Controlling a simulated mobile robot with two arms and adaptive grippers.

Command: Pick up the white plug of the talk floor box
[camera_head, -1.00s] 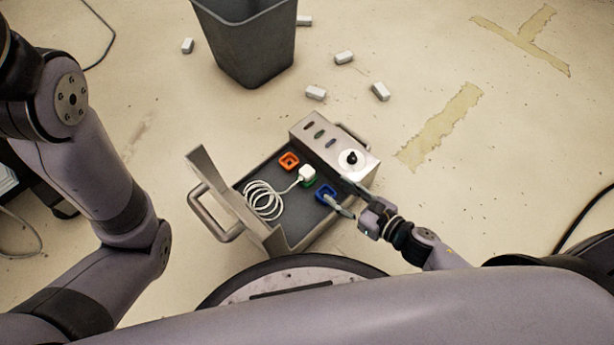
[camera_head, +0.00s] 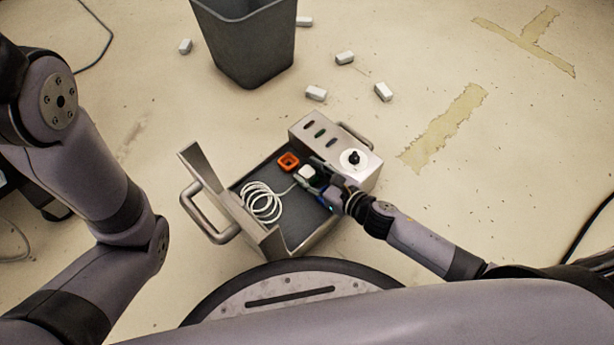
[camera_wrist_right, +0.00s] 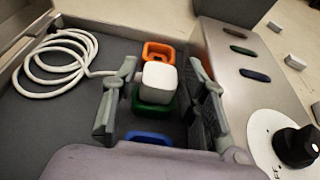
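The white plug (camera_wrist_right: 159,80) stands in the green socket (camera_wrist_right: 154,105) inside the metal floor box (camera_head: 283,242). Its coiled white cord (camera_head: 262,203) lies on the box floor to the left. My right gripper (camera_head: 312,175) reaches into the box, and its fingers are on either side of the plug. In the wrist view the right gripper (camera_wrist_right: 160,95) is open, with gaps between the fingers and the plug. In the head view the plug (camera_head: 306,172) is partly hidden by the fingers. My left gripper is out of view; only its arm shows.
An orange socket (camera_head: 288,161) and a blue socket (camera_wrist_right: 148,138) flank the green one. A panel with a black knob (camera_head: 354,157) rises right of the sockets. The raised lid (camera_head: 203,173) stands at left. A grey bin (camera_head: 243,45) and several white blocks (camera_head: 316,93) lie beyond.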

